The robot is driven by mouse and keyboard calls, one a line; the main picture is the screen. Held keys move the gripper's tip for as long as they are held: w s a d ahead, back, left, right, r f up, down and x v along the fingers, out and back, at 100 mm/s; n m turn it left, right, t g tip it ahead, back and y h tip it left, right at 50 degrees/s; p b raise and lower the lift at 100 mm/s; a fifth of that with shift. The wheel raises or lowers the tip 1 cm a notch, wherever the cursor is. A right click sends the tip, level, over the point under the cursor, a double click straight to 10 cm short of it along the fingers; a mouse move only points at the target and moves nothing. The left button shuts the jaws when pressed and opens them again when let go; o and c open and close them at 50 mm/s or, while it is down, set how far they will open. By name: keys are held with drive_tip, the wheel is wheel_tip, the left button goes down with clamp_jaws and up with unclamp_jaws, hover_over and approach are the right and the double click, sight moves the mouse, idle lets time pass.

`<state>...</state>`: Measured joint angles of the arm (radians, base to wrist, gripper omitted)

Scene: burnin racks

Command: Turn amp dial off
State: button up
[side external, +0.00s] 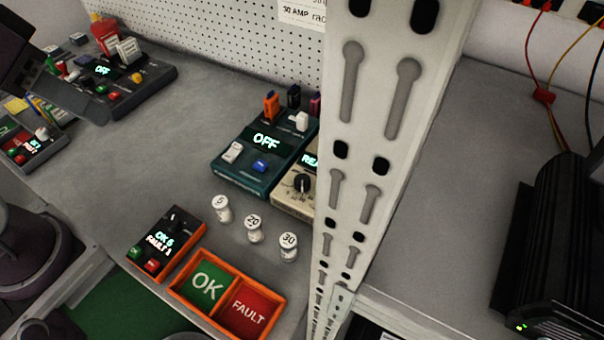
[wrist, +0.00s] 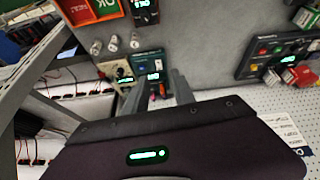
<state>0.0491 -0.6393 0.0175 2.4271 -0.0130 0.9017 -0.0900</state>
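The amp dial (side external: 302,183) is a black knob on a cream meter box (side external: 291,201), partly hidden by the white rack post; the meter's display shows only "REA". In the wrist view the cream meter (wrist: 123,73) is small, left of my gripper's fingers, and its dial setting is not readable. My gripper (wrist: 158,84) is open, its two grey fingers apart with nothing held between them. It is well away from the dial; part of my dark arm end shows at the upper left of the side view.
A teal supply (side external: 240,178) reading "OFF" stands beside the meter. Three white weights marked 5, 20 and 30 (side external: 254,229) stand in front. Orange OK/FAULT trays (side external: 181,290) lie nearer. The perforated rack post (side external: 350,150) is an obstacle right of the meter. The bench's middle is clear.

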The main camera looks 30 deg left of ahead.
drive_tip(key=shift+o, duration=1.4)
drive_tip(key=w+d+n+g, duration=0.1)
drive_tip(key=w+d, duration=0.1)
drive_tip(key=w, duration=0.2)
drive_tip(key=w+d+n+g+h, duration=0.1)
drive_tip(key=w+d, duration=0.1)
drive_tip(key=w, duration=0.2)
drive_tip(key=shift+w+d+n, duration=0.25)
drive_tip(key=shift+w+n, duration=0.05)
drive_tip(key=shift+w, duration=0.05)
drive_tip(key=n+g+y, duration=0.1)
drive_tip(key=n+g, duration=0.2)
drive_tip(key=n, duration=0.2)
hover_over(302, 179)
drive_tip(key=f, duration=1.5)
drive_tip(key=shift+a+f, duration=0.15)
drive_tip(key=shift+a, duration=0.05)
drive_tip(key=shift+n, duration=0.3)
drive_tip(key=f, duration=0.7)
drive_tip(key=shift+d, duration=0.2)
drive_tip(key=shift+f, duration=0.45)
clamp_jaws()
